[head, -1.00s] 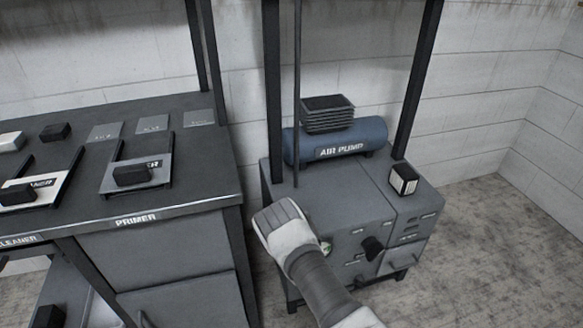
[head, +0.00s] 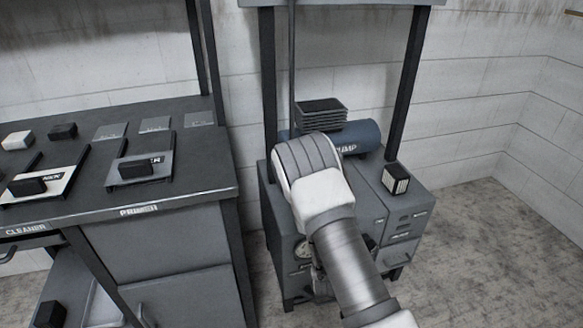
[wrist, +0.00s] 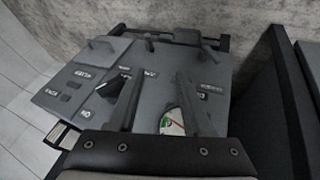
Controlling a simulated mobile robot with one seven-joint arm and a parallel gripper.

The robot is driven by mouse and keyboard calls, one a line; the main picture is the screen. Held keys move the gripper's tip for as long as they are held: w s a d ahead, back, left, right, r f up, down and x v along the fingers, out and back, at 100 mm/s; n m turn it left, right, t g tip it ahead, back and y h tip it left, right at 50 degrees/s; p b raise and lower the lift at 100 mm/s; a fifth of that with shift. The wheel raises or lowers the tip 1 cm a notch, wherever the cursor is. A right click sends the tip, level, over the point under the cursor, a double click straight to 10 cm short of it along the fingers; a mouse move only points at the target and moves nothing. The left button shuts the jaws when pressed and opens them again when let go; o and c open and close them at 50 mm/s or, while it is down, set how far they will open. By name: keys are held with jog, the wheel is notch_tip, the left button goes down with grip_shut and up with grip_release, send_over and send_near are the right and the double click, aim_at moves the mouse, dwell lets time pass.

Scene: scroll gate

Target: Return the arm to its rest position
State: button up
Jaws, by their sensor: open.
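My arm reaches up from the bottom of the head view, in front of the air pump cabinet (head: 390,215). It hides part of the blue air pump (head: 362,137) and part of the cabinet front. My gripper shows in the wrist view (wrist: 158,100) with its two fingers apart and nothing between them.
The workbench (head: 190,195) with PRIMER and CLEANER labels stands at left, holding dark blocks on slotted plates. Dark posts (head: 405,90) rise from the cabinet. A small black-and-white box (head: 396,178) sits at its right. The floor (head: 480,250) at right is clear.

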jog(key=a+r+m+y, duration=0.1)
jog(key=a+r+y, duration=0.1)
jog(key=r, duration=1.2)
jog(key=a+r+m+y, duration=0.1)
jog(key=a+r+y, duration=0.1)
jog(key=r, duration=1.1)
jog(key=s+d+r+h, duration=0.1)
jog(key=s+d+r, duration=0.1)
jog(key=s+r, duration=0.8)
jog(key=s+d+r, duration=0.2)
jog(key=s+r, duration=0.7)
jog(key=s, duration=0.2)
notch_tip(320, 180, up, 21)
jog(key=p, duration=2.1)
jog(key=shift+s+f, duration=0.15)
jog(key=shift+s, duration=0.05)
